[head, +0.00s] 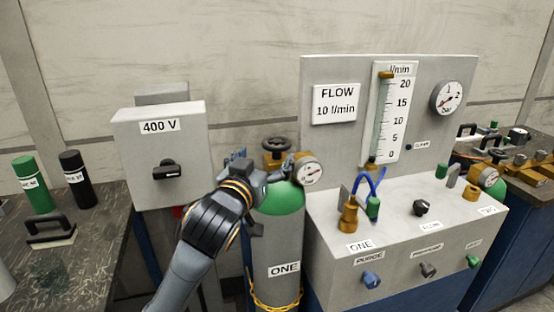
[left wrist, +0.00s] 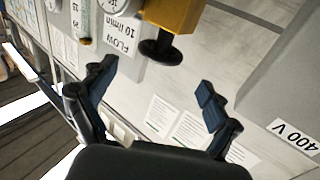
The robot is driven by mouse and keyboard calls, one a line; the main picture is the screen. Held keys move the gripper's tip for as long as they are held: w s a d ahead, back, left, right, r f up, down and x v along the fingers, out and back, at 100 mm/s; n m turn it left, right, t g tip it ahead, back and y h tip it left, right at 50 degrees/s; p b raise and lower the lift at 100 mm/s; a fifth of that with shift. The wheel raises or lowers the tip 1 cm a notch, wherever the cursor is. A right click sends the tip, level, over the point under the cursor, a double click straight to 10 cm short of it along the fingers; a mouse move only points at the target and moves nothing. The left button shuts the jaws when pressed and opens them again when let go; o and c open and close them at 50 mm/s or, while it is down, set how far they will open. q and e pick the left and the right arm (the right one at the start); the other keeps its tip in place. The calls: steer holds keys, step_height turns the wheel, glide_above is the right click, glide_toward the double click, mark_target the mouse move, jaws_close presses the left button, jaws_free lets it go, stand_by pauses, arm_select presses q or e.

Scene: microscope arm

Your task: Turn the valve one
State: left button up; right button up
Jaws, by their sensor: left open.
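The grey gas cylinder labelled ONE (head: 284,240) has a green shoulder, a brass valve body and a dark round handwheel (head: 277,143) on top. A gauge (head: 307,172) sits at its right. My left gripper (head: 260,166) is open and empty, just left of and in front of the valve, hiding part of the brass and green top. In the left wrist view the two fingers (left wrist: 157,80) are spread, and the black handwheel (left wrist: 160,52) on its yellow body shows beyond the gap between them, apparently untouched. My right gripper is not seen.
A grey 400 V box (head: 158,138) with a black switch stands left of my gripper. A panel (head: 340,72) with flow tube and gauge, and a console with several knobs (head: 372,280), stand close at the right. A yellow chain (head: 262,302) crosses the cylinder low down.

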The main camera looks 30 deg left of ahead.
mark_target(282, 136)
arm_select(q)
steer(key=b+x, duration=0.1)
steer(key=x, duration=0.7)
steer(key=shift+w, duration=0.15)
steer(key=c, duration=1.2)
